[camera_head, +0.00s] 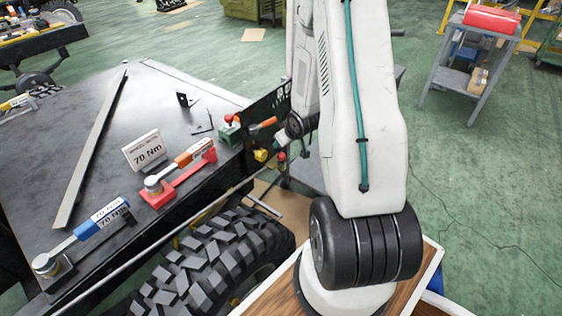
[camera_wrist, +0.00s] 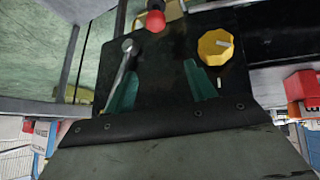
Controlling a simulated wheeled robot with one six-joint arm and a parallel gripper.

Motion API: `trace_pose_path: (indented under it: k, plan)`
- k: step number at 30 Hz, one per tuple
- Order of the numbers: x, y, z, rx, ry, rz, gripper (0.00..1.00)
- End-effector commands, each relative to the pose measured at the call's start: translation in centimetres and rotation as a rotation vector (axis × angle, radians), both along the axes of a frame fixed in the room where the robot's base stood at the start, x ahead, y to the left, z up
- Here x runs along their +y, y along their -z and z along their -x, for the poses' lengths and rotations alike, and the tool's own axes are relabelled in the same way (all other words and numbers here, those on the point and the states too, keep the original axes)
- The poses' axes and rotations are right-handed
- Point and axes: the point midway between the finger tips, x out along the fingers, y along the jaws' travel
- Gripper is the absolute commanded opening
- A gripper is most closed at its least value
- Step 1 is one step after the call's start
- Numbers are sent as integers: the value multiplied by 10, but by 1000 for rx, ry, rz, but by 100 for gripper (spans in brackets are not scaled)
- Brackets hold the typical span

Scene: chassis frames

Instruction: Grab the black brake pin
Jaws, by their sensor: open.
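My gripper (camera_wrist: 158,70) shows in the wrist view as two teal fingers, spread apart, with nothing visible held between them. They are in front of a black panel (camera_wrist: 165,45). In the head view the gripper end is mostly hidden near the panel at the table's right edge. I cannot clearly identify the black brake pin. Thin dark pieces (camera_head: 204,129) lie on the black table (camera_head: 100,130) in the head view, with a small black bracket (camera_head: 183,100) behind them. A metal rod with a round head (camera_wrist: 122,68) shows beside the left finger in the wrist view.
A red knob (camera_wrist: 155,20) and a yellow knob (camera_wrist: 215,46) are close by. A large tyre (camera_head: 215,265) is below.

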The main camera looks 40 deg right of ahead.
Motion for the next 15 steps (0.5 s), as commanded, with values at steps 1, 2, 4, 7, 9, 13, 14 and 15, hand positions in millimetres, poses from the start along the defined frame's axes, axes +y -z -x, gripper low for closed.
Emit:
trace_pose_path:
  k: [1, 2, 4, 7, 9, 13, 14, 15]
  plan:
    - [-7, 25, 4, -38, -1, -15, 55]
    - [-9, 36, 4, -74, -8, -20, 55]
    - [-14, 58, 4, -166, -22, -32, 55]
    - [-15, 80, 6, -301, -39, -46, 55]
    - [-15, 90, 8, -385, -43, -54, 55]
    - [-13, 99, 13, -497, -44, -65, 55]
    - [-13, 100, 14, -515, -43, -67, 55]
    - [-13, 101, 14, -533, -44, -68, 55]
